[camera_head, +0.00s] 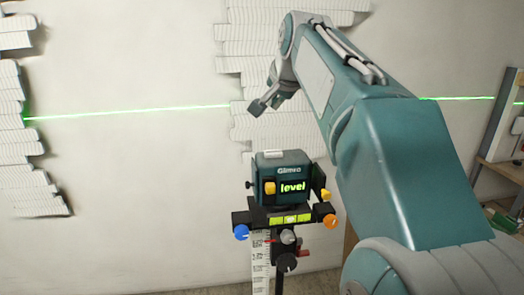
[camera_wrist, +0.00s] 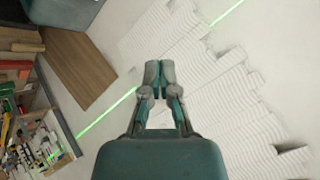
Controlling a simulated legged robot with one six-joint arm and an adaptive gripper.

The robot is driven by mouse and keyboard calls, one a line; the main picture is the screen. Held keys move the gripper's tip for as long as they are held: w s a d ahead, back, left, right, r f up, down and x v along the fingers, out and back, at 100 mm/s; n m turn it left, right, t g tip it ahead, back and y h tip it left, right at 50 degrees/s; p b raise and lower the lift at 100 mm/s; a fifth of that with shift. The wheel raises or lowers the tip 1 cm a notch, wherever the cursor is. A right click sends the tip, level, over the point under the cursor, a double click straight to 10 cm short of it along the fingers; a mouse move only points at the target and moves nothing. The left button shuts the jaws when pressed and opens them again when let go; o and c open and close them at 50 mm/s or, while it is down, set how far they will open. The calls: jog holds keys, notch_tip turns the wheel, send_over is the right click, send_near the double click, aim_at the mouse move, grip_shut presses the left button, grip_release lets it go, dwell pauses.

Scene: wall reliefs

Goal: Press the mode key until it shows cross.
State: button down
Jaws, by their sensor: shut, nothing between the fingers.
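The teal laser level (camera_head: 282,178) sits upright on a black mount in the head view. I cannot tell which is the mode key. My gripper (camera_head: 257,108) is shut and empty, above and slightly left of the device, apart from it. In the wrist view my gripper (camera_wrist: 159,72) points toward the wall with its fingertips together; the device is not seen there.
A green laser line (camera_head: 130,112) runs across the wall with white layered reliefs (camera_head: 25,140). The mount has a blue knob (camera_head: 241,232), an orange knob (camera_head: 330,221) and a bubble vial (camera_head: 290,218). A shelf (camera_head: 505,165) stands at the right.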

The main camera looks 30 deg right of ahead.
aim_at(273, 153)
jog(key=shift+a+f, duration=0.15)
jog(key=shift+f, duration=2.1)
jog(key=shift+a+f, duration=0.15)
jog(key=shift+f, duration=2.05)
jog(key=shift+s+d+f, duration=0.1)
jog(key=shift+f, duration=0.25)
jog(key=shift+f, duration=0.45)
jog(key=shift+r, duration=0.9)
